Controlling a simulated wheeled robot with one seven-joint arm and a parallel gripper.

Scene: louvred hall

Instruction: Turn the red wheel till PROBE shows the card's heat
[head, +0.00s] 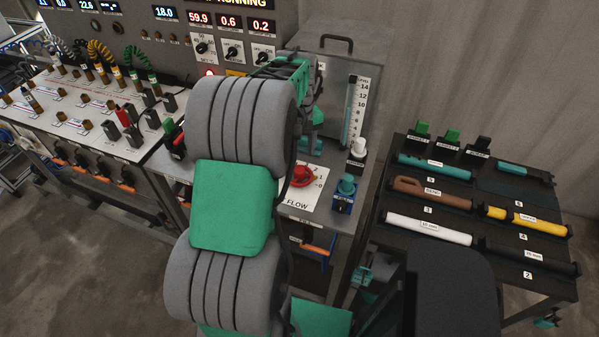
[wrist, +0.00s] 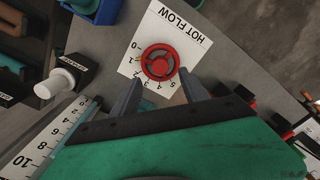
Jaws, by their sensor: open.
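The red wheel (wrist: 158,62) sits on a white plate lettered HOT FLOW (wrist: 192,43) with a scale from 0 to 5, in the wrist view. A small yellowish mark shows at its left edge, near the low numbers. My gripper (wrist: 159,90) is open, its two dark fingers spread either side of the wheel's near edge; contact cannot be told. In the head view the red wheel (head: 303,175) shows just right of my arm, which hides part of the plate. Lit readouts on the panel show 18.0 (head: 164,13), 59.9 (head: 199,18), 0.6 and 0.2; I cannot make out which is PROBE, nor a card.
A white knob (head: 358,148) and a blue-based valve with a teal knob (head: 346,186) stand close right of the wheel. A level gauge (head: 352,110) rises behind. A dark rack (head: 395,190) of coloured tubes is at right. A bench with cables (head: 90,110) is at left.

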